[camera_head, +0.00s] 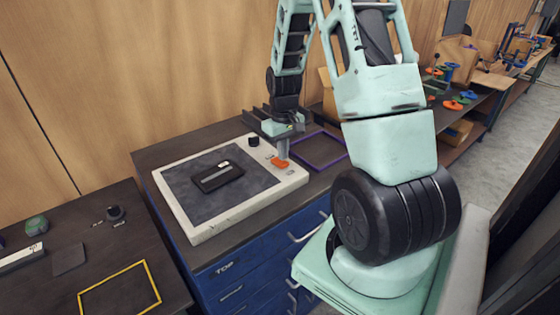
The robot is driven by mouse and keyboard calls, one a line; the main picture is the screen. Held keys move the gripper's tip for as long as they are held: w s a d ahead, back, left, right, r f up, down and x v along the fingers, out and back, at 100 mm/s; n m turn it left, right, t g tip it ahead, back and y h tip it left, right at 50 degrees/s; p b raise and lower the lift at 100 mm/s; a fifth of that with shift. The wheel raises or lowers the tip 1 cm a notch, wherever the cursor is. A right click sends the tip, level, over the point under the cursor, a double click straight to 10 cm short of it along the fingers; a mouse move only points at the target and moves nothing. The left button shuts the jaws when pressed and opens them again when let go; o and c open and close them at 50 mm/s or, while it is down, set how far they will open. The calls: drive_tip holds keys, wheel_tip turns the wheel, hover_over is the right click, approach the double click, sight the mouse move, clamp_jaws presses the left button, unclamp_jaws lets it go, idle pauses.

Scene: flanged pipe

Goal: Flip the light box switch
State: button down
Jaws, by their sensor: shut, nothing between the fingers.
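The light box (215,222) is a white slab with a dark grey top panel, lying on the blue drawer cabinet. A small black box-shaped object (216,177) lies on its panel. On the right part of its frame are a black knob (254,140) and an orange-red switch (279,162). My gripper (283,160) points down at this right part of the frame, over or touching the switch. It is shut and holds nothing.
A purple-edged frame (343,157) lies to the right of the light box. The dark table at left holds a yellow-edged frame (152,282), a green lump (36,225) and small parts. A wooden wall stands close behind. A bench with colourful parts (452,103) is at back right.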

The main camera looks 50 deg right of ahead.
sight(283, 163)
drive_tip(key=shift+f+b, duration=0.7)
drive_tip(key=shift+f, duration=0.25)
idle(0.6)
drive_tip(key=shift+r+p, duration=2.9)
drive_tip(key=shift+r, duration=0.7)
